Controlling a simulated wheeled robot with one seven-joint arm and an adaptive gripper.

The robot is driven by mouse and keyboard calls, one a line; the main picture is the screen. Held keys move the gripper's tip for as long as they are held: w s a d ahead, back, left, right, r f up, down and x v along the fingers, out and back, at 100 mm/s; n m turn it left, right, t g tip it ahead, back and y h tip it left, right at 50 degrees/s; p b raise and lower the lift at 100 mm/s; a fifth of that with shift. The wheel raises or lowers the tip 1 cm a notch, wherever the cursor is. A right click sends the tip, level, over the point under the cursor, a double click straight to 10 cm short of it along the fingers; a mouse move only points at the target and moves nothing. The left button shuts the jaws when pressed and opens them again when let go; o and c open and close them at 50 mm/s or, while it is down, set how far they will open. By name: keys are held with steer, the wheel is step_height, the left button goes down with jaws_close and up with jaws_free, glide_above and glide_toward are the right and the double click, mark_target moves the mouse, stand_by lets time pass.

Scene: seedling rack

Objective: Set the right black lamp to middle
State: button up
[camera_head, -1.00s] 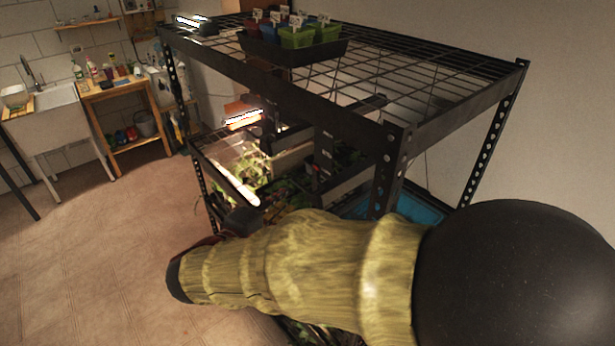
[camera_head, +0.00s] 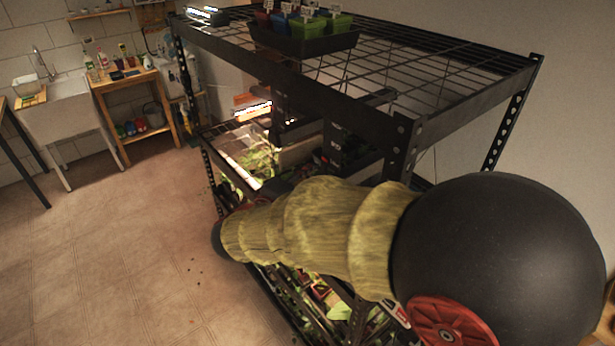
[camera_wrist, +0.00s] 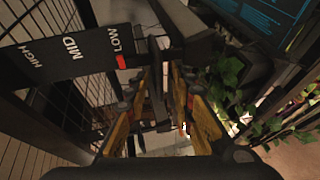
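In the wrist view a black scale plate (camera_wrist: 75,52) carries the words HIGH, MID and LOW. A red mark (camera_wrist: 122,62) sits at LOW. My gripper (camera_wrist: 160,70) has its yellow-sided fingers apart beside the LOW end of the plate. A dark narrow part lies between the fingers; contact with it is not clear. In the head view a dark upright panel with small white marks (camera_head: 336,155) stands inside the rack, partly behind my arm. My gripper is hidden there behind my yellow-sleeved arm.
The black metal rack (camera_head: 402,135) has a wire top shelf with a tray (camera_head: 300,42) of coloured pots. Seedlings (camera_head: 262,160) and a lit lamp (camera_head: 253,110) are on the lower level. Leaves (camera_wrist: 230,75) are close right of my gripper.

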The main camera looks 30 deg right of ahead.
steer(key=shift+c, duration=0.2)
jaws_close()
stand_by(0.7)
